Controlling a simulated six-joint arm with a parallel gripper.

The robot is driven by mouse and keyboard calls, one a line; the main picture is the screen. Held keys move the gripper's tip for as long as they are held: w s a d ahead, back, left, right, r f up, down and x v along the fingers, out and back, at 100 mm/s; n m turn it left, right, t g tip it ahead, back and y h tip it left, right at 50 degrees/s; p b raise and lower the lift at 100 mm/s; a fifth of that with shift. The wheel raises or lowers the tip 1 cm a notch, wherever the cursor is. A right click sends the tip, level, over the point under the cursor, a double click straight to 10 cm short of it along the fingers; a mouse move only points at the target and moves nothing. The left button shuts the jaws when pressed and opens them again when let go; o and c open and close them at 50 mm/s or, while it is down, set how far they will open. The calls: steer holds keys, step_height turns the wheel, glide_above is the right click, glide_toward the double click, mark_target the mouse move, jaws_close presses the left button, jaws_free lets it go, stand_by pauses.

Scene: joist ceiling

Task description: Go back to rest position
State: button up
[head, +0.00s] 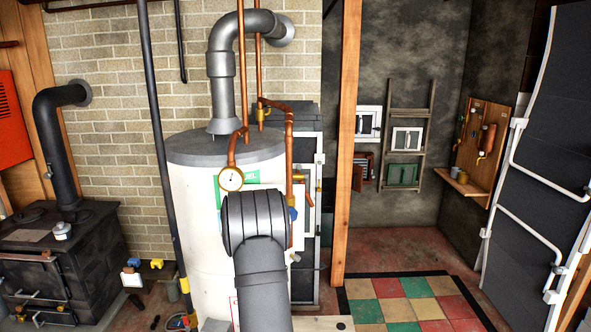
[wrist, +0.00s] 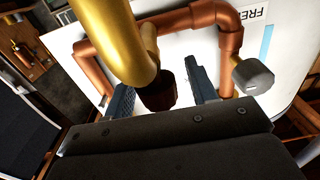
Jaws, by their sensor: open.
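My gripper (wrist: 158,76) shows in the wrist view with its two dark ribbed fingers apart. A curved brass-coloured pipe (wrist: 118,35) with a dark brown end crosses in front of the gap between them; I cannot tell whether it touches either finger. A copper pipe (wrist: 231,45) runs close beside the right finger. In the head view my dark arm stands in front of the white water heater (head: 190,215) and hides the gripper.
A pressure gauge (head: 231,179) and copper pipes (head: 289,150) are close to my arm. A grey-capped fitting (wrist: 253,76) sits right of the fingers. A wooden post (head: 346,130) and checkered mat (head: 400,304) lie right; a black stove (head: 65,255) stands left.

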steer(key=shift+d+m+h, duration=0.15)
steer(key=shift+m+h, duration=0.95)
steer(key=shift+h, duration=0.7)
steer(key=shift+d+m+h, duration=0.1)
steer(key=shift+m+h, duration=0.2)
steer(key=shift+h, duration=0.1)
